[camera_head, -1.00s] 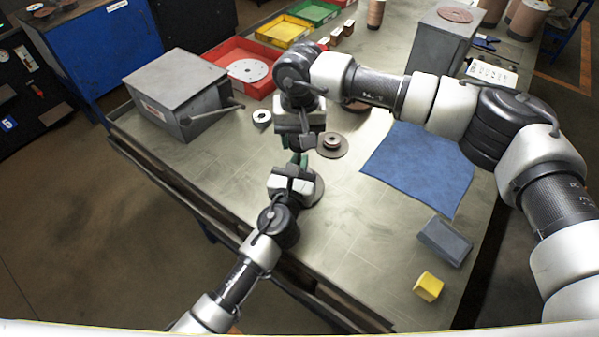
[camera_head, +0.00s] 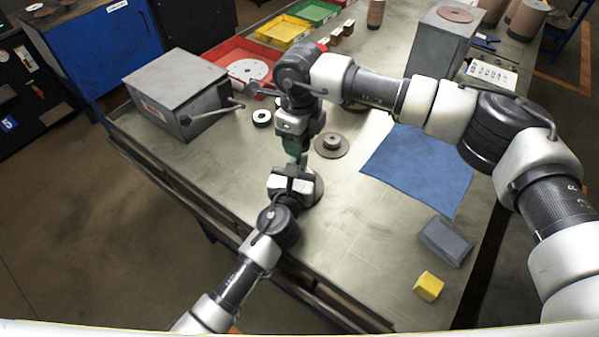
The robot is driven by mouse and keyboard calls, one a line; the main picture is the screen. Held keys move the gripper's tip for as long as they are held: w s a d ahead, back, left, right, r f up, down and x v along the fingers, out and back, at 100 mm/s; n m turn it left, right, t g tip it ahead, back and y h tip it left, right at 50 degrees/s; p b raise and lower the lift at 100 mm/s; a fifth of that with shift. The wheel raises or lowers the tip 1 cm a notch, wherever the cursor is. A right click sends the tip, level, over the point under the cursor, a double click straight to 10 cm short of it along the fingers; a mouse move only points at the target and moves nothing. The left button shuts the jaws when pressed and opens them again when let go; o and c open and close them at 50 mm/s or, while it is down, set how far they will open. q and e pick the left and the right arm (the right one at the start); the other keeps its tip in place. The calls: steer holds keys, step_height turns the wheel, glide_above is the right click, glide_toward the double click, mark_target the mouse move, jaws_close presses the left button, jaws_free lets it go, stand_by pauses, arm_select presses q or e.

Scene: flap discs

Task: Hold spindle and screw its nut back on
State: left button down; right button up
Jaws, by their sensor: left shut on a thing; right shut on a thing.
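My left gripper (camera_head: 293,178) comes in from the bottom and is shut low on the upright spindle, whose green part (camera_head: 296,150) shows between the two grippers. A round grey base (camera_head: 317,190) shows beside the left gripper. My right gripper (camera_head: 298,144) points down from directly above and is shut at the spindle's top. The nut is hidden by the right gripper, so its seating cannot be seen. A brown disc with a raised hub (camera_head: 331,146) lies on the table just right of the grippers.
A grey metal box with a lever (camera_head: 175,90) stands left, near a small ring (camera_head: 262,118). A red tray (camera_head: 238,56) is behind. A blue cloth (camera_head: 418,168), grey block (camera_head: 445,242) and yellow cube (camera_head: 428,286) lie right. The front middle of the table (camera_head: 360,245) is clear.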

steer(key=m, duration=2)
steer(key=shift+m, duration=0.3)
steer(key=m, duration=0.8)
steer(key=shift+w, duration=0.1)
steer(key=m, duration=0.5)
steer(key=shift+m, duration=0.3)
